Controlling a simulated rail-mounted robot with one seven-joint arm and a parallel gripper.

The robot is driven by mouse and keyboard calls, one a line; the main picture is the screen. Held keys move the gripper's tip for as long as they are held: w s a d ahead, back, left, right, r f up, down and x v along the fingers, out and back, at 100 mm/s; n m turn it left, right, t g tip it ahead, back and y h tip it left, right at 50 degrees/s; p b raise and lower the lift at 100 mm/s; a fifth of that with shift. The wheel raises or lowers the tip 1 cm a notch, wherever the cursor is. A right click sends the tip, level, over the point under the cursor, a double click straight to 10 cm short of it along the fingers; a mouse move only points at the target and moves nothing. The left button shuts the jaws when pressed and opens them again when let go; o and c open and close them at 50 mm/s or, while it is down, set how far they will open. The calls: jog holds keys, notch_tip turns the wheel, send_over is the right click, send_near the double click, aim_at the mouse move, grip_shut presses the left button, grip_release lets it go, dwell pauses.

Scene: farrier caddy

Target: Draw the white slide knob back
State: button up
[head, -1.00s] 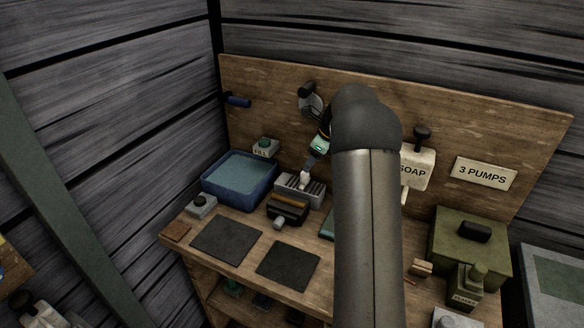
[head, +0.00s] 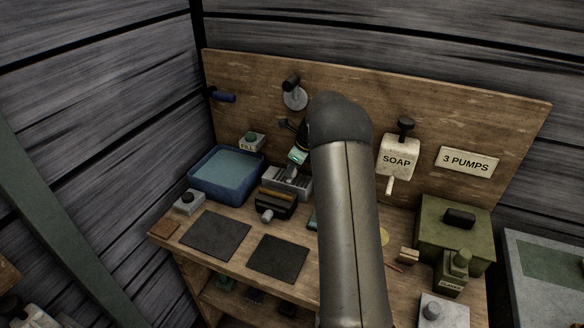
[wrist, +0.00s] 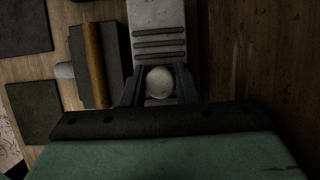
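The white slide knob (wrist: 159,82) is a pale round knob at the near end of a light slotted block (wrist: 158,20) in the wrist view. My gripper (wrist: 159,88) has one dark finger on each side of the knob, close against it with no clear gap. In the head view my gripper (head: 291,170) is low over the slotted block (head: 302,186) at the back of the bench. The knob is hidden there behind my gripper.
A dark block with an orange-brown bar (head: 276,197) stands just in front of the slotted block. A blue basin (head: 197,184) is to its left. The SOAP dispenser (head: 397,158) and green box (head: 455,232) are to the right. Two dark mats (head: 216,235) lie in front.

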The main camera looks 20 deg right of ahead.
jog(key=w+a+p, duration=0.1)
jog(key=w+a, duration=0.2)
jog(key=w+a+p, duration=0.2)
jog(key=w+a, duration=0.1)
jog(key=shift+w+r, duration=0.1)
jog(key=shift+w, duration=0.2)
grip_shut()
jog(key=o, duration=1)
grip_release()
jog(key=shift+o, duration=0.2)
jog(key=shift+d+r, duration=0.1)
jog(key=shift+r, duration=0.1)
jog(key=s+d+b, duration=0.1)
jog(key=s+d, duration=0.1)
jog(key=s, duration=0.1)
jog(key=s+d+b, duration=0.1)
jog(key=s+d, duration=0.2)
jog(key=s+d+b, duration=0.1)
jog(key=s+d, duration=0.2)
jog(key=shift+s+d+r, duration=0.1)
jog(key=shift+s+r, duration=0.05)
jog(key=shift+r, duration=0.15)
